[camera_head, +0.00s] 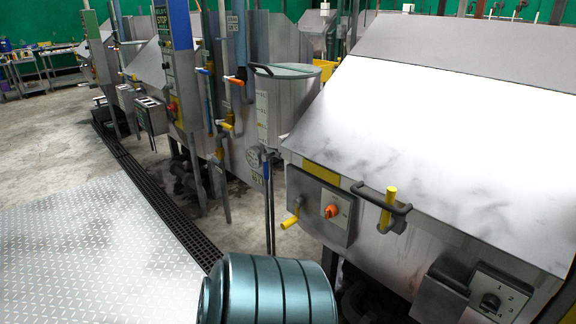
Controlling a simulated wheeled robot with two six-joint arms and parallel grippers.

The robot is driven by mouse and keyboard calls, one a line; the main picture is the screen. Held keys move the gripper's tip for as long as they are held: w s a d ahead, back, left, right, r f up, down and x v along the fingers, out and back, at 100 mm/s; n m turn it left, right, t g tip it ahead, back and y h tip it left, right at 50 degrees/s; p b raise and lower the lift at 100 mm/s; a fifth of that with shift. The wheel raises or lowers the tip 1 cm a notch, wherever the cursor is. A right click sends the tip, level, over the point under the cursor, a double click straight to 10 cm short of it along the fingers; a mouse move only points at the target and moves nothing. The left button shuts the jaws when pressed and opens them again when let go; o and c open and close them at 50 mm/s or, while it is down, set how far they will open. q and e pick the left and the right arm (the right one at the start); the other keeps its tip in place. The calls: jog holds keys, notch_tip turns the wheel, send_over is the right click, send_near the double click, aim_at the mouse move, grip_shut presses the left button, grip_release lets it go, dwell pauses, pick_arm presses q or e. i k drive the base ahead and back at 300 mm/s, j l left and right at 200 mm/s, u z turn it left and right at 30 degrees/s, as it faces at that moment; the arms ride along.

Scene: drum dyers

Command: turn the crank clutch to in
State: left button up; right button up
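The nearest steel dyeing machine (440,130) fills the right side of the head view. On its front is a grey panel (318,190) with an orange rotary knob (330,211) and a yellow-tipped lever (291,222) at its lower left. To the right, a yellow upright handle (389,205) stands at a dark bar on the machine front. I cannot tell which of these is the crank clutch, and no "in" marking is readable. Neither of my grippers is in view.
A teal ribbed cylinder (270,290) stands at the bottom centre, close to the machine. A numbered switch box (495,297) is at lower right. A steel tank (285,105) stands behind. The tread-plate floor (100,255) at left is clear, bordered by a drain grate (165,208).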

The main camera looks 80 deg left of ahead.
aim_at(331, 211)
jog(key=u, duration=2.25)
